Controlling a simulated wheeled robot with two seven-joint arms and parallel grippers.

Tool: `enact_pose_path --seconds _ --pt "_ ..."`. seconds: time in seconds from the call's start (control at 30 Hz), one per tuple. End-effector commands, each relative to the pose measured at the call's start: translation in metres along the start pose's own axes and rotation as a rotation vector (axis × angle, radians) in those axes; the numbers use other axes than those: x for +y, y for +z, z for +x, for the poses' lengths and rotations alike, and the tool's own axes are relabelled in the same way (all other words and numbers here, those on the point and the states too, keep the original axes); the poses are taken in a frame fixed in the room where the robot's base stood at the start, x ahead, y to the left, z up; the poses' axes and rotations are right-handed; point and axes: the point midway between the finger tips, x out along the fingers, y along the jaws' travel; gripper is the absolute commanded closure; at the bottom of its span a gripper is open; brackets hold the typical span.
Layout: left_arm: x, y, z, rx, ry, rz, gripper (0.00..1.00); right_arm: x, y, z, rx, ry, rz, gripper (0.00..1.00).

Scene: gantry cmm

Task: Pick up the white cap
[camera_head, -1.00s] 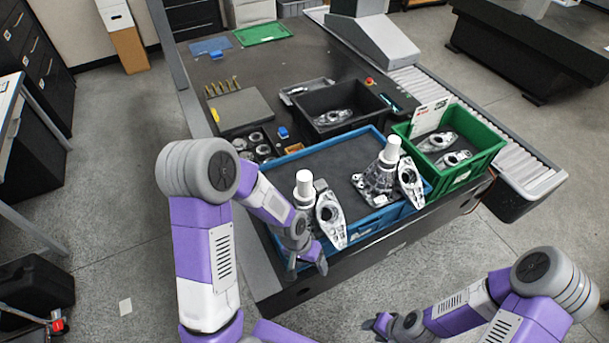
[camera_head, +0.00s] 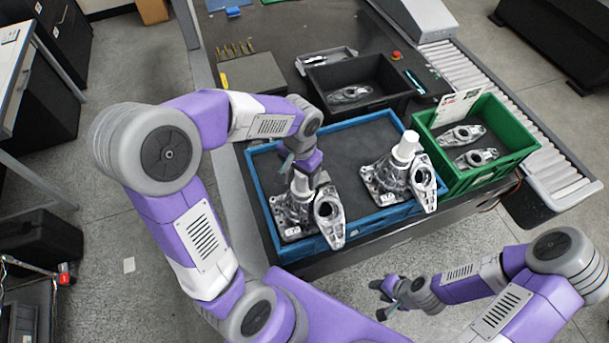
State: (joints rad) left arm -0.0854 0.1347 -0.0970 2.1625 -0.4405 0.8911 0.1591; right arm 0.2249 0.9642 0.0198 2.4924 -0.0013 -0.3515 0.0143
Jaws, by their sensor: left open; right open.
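A white cap (camera_head: 301,185) stands upright on a metal casting (camera_head: 293,215) at the left of the blue tray (camera_head: 262,203). My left gripper (camera_head: 301,166) is open, over the top of this cap and hiding its upper part. I cannot tell whether the fingers are around the cap or just above it. A second white cap (camera_head: 406,147) stands upright on another metal casting (camera_head: 384,183) at the right of the tray, clear of both grippers. My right gripper (camera_head: 381,299) is open and empty, in front of the table and away from the castings.
A black bin (camera_head: 361,77) with a metal part stands behind the blue tray. A green bin (camera_head: 513,128) with two metal parts and a white card (camera_head: 459,107) stands to its right. A roller conveyor (camera_head: 510,114) runs along the right side.

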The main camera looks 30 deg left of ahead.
Motion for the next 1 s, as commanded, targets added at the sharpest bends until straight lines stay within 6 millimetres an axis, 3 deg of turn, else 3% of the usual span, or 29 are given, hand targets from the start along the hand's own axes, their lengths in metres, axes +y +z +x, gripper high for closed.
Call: enact_pose_path --seconds 0.3,0.6,1.0 --pt "-0.002 -0.009 0.044 -0.002 0.001 0.000 0.26 0.001 -0.001 0.004 0.002 0.000 0.000 0.57" --pt "-0.002 -0.009 0.048 0.001 0.001 0.000 0.26 0.001 -0.001 0.004 0.002 0.000 0.000 0.57" --pt "-0.002 -0.009 0.047 0.001 0.001 0.000 0.85 0.001 -0.001 0.004 0.002 0.000 0.000 0.57"
